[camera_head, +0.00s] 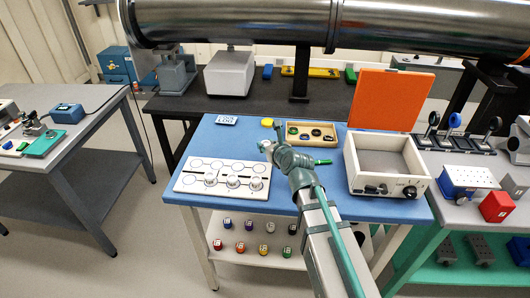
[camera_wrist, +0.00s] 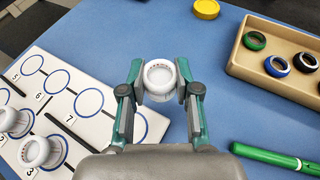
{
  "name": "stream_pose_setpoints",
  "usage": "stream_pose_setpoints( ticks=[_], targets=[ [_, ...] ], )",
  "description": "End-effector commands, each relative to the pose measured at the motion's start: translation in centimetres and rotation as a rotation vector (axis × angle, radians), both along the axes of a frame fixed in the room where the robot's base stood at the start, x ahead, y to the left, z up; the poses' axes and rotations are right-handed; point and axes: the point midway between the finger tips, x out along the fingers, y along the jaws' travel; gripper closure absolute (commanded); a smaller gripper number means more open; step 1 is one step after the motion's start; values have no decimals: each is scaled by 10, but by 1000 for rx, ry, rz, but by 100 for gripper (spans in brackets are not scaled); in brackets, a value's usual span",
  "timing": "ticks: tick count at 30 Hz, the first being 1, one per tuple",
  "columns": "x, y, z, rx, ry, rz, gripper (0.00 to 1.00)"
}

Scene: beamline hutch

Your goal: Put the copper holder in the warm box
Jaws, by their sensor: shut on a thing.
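My gripper (camera_wrist: 158,78) is shut on a white round holder (camera_wrist: 160,92), held upright between the fingertips above the blue table. No copper colour is clear on it. In the head view my gripper (camera_head: 267,148) is right of the numbered white board, and the held holder is too small to make out. A white box (camera_head: 377,185) with a raised orange lid (camera_head: 390,99) stands open at the table's right, apart from my gripper. A dark knob is on its front. I take it for the warm box; its visible inside looks empty.
The white board (camera_head: 197,163) bears several white holders along its front row. A large metal tube (camera_head: 240,22) spans the back.

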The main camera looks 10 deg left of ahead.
Motion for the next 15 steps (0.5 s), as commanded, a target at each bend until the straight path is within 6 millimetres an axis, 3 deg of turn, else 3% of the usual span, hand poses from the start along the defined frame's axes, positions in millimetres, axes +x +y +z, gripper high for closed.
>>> stream_pose_setpoints(
  ticks=[8,15],
  targets=[
    [10,7,-13,0,0,0,100],
    [12,9,-42,1,2,-1,100]
  ],
)
